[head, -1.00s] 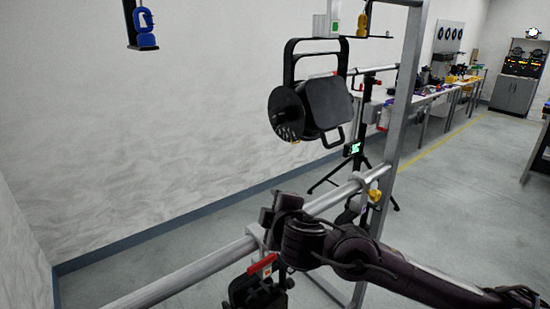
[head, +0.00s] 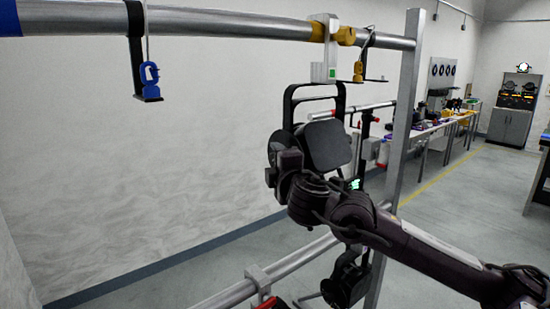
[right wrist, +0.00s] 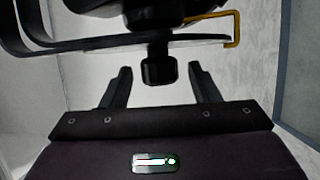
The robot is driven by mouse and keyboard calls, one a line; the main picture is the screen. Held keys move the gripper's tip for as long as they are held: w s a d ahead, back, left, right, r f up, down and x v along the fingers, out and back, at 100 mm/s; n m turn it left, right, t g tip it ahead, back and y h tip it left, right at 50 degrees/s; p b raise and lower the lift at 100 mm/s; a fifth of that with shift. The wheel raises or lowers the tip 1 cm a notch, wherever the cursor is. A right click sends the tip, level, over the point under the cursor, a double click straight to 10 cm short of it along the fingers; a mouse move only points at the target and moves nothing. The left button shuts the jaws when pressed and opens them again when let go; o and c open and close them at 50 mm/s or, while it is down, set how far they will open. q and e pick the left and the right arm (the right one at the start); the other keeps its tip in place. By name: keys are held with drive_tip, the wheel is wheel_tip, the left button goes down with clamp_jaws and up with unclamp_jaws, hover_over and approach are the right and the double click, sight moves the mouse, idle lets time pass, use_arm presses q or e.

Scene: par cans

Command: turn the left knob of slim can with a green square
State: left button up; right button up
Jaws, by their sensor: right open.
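The slim can (head: 325,145) is black and hangs in a black yoke (head: 288,100) from the upper rail. A pale clamp (head: 323,50) with a green square (head: 332,73) is above it. My right gripper (head: 285,150) is at the can's left side; its fingertips are hard to make out there. In the right wrist view, the right gripper (right wrist: 160,88) is open and empty. A black knob (right wrist: 158,68) stands just ahead, centred between the spread fingers, with a gap on both sides. The left knob is hidden in the head view. My left gripper is not in view.
A metal upright (head: 405,110) stands right of the can. A lower rail (head: 235,293) holds another black can (head: 345,280). Benches (head: 440,125) are far behind.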

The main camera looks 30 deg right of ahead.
drive_tip(key=shift+x, duration=1.05)
drive_tip(key=shift+c, duration=0.3)
